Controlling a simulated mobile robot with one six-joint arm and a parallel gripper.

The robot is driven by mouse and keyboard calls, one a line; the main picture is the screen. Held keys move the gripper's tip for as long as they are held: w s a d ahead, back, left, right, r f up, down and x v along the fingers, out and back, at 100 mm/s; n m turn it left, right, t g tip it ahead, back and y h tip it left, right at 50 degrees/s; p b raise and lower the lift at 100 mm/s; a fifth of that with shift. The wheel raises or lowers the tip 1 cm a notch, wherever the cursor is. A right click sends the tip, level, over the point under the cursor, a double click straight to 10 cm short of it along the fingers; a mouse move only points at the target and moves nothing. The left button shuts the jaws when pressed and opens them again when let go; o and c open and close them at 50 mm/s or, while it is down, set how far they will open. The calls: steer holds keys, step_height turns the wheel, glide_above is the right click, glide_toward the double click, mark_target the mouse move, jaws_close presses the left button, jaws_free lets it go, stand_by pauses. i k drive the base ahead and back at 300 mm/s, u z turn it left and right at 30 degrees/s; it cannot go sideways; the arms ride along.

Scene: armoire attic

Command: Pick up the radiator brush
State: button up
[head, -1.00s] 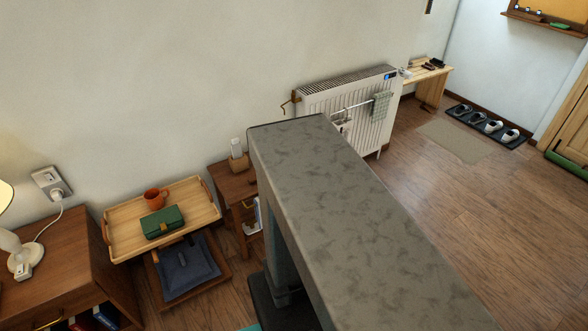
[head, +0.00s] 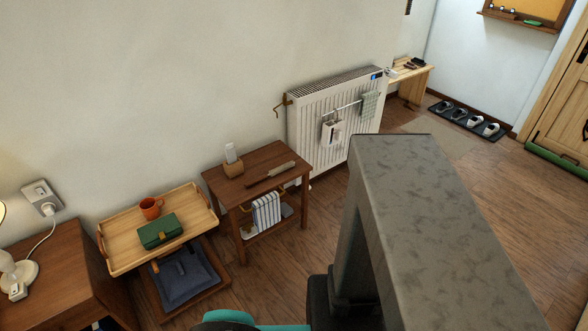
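A long, thin brush-like object with a dark handle end and a paler grey-brown length, which looks like the radiator brush (head: 271,174), lies on top of the small dark wooden side table (head: 217,184). It lies at a slant, with nothing covering it. The white radiator (head: 307,122) is on the wall just to the right of this table. My gripper is not in view; only dark and teal parts of my own body show at the bottom edge.
To the left, a tray table (head: 118,256) bears an orange mug (head: 151,208) and a green case (head: 159,232). Open wooden floor (head: 285,270) lies in front.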

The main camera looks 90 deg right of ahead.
mark_target(273, 172)
steer(key=u, duration=0.55)
steer(key=k, duration=0.15)
steer(key=z, duration=1.65)
steer(key=i, duration=0.6)
steer(key=z, duration=0.15)
steer(key=k, duration=0.6)
steer(key=u, duration=0.3)
steer(key=i, duration=0.15)
steer(key=z, duration=0.2)
